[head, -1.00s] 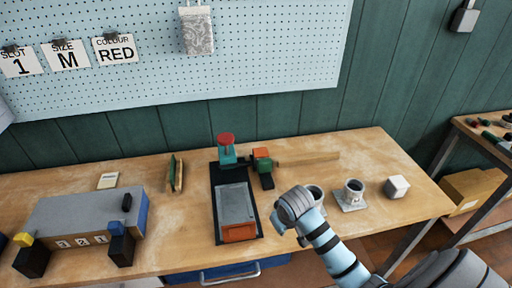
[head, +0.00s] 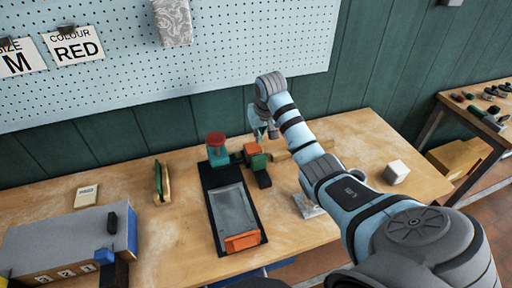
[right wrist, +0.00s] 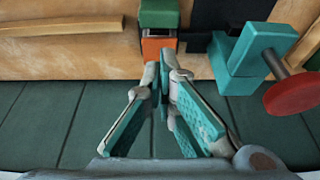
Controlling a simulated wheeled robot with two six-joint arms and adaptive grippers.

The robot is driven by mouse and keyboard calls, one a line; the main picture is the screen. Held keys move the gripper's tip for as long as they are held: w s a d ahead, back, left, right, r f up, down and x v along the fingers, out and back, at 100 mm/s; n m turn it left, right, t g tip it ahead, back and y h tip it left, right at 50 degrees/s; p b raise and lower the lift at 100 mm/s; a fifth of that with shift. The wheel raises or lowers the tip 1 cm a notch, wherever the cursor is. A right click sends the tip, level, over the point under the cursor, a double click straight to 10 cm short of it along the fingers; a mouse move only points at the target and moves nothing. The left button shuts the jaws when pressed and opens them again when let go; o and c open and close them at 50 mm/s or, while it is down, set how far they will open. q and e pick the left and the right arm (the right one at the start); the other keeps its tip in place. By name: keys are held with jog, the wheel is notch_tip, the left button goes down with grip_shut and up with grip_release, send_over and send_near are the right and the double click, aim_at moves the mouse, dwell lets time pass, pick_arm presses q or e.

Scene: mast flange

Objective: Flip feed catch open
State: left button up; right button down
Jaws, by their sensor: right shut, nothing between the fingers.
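The feed device stands on the bench, with a black base holding a grey plate (head: 234,208) with an orange front end (head: 243,241). At its back is a teal post with a red knob (head: 215,138); both also show in the right wrist view (right wrist: 293,93). Beside it sits a small orange and green block (head: 256,160); its orange face (right wrist: 158,48) shows close in the right wrist view. I cannot tell which part is the catch. My right gripper (right wrist: 164,76) is shut and empty, its tips just short of the orange face; contact is unclear. My left gripper is out of view.
A grey box (head: 62,245) with number tiles stands at the left. A green and wooden piece (head: 161,182) lies left of the device. A white cube (head: 396,171) sits at the right. My right arm hides the cup area. A pegboard (head: 120,70) stands behind.

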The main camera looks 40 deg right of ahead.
aim_at(254, 152)
jog(key=b+x, duration=0.1)
jog(key=x, duration=0.8)
jog(key=shift+w+f+b, duration=0.2)
jog(key=shift+w+b, duration=0.05)
jog(key=shift+b, duration=0.1)
jog(key=shift+f, duration=0.4)
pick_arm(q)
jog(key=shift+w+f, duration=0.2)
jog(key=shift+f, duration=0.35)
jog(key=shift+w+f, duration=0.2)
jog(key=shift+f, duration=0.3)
pick_arm(e)
jog(key=shift+w, duration=0.1)
jog(key=shift+w, duration=0.1)
